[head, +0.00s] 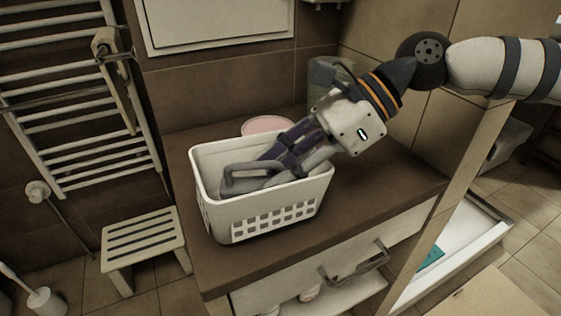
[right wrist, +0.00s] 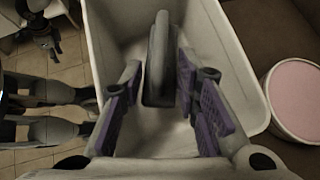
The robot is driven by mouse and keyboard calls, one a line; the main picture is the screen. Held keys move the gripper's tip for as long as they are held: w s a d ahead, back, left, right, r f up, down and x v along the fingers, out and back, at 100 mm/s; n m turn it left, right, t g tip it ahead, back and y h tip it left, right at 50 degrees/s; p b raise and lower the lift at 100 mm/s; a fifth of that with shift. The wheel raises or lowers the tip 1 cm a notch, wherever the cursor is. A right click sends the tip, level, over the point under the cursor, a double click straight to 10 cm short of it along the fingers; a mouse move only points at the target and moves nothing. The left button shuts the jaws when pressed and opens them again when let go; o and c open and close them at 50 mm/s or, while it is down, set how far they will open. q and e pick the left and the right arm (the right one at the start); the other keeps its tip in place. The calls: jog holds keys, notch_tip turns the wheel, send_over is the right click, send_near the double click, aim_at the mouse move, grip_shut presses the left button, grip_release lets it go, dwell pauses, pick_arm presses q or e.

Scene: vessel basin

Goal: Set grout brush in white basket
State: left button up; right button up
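The white basket (head: 208,205) stands on the brown counter, and its wall also shows in the right wrist view (right wrist: 225,60). The grey grout brush (head: 240,182) is inside the basket, its looped handle near the rim in the head view. In the right wrist view the brush (right wrist: 159,60) lies between my fingers. My right gripper (head: 275,160) reaches down into the basket from the upper right. Its purple-padded fingers (right wrist: 160,85) are spread on both sides of the brush, with narrow gaps visible. The brush's underside is hidden.
A round pink-topped container (head: 266,125) stands on the counter (head: 385,185) behind the basket, and also shows in the right wrist view (right wrist: 297,98). A dark bin-like object (head: 325,75) is at the back. The counter's right part is clear. A slatted stool (head: 143,240) stands left.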

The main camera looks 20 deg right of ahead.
jog(key=shift+r, duration=0.9)
jog(key=p+v, duration=0.1)
jog(key=v, duration=0.6)
jog(key=shift+d, duration=0.2)
pick_arm(q)
jog(key=shift+w+r, duration=0.6)
pick_arm(e)
jog(key=shift+f, duration=0.1)
pick_arm(q)
jog(key=shift+s, duration=0.1)
